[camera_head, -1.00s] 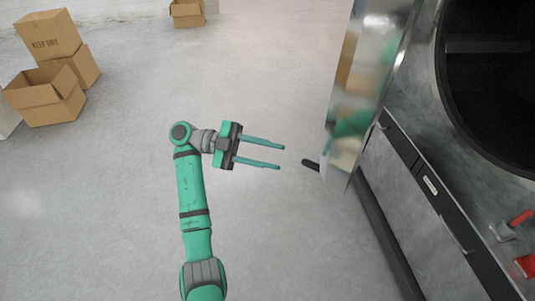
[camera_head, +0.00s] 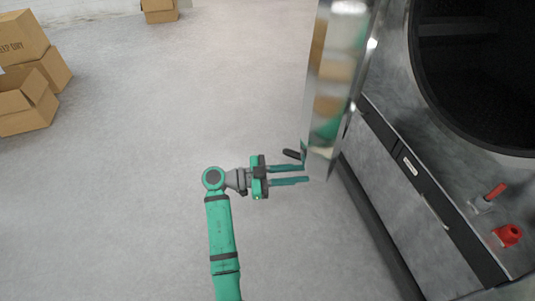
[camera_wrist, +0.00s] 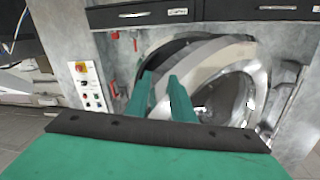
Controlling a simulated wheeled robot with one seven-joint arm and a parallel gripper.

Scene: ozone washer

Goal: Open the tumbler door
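The tumbler door (camera_head: 333,75) is a shiny, mirror-like panel that stands swung out from the machine, seen nearly edge-on in the head view. The dark round drum opening (camera_head: 480,75) shows uncovered to its right. A black handle (camera_head: 292,154) sticks out from the door's near lower edge. My gripper (camera_head: 306,173) is at that edge, its two green fingers apart with nothing seen between them. One fingertip is close to the handle; I cannot tell whether it touches. In the wrist view the fingers (camera_wrist: 160,85) point toward the round metal door (camera_wrist: 215,60).
The machine's grey front has drawers (camera_head: 375,190) below the opening. A red-handled lever (camera_head: 493,195) and a red knob (camera_head: 508,235) sit at the right. Cardboard boxes (camera_head: 25,105) stand far left, another box (camera_head: 159,10) at the back. Floor left of the door is clear.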

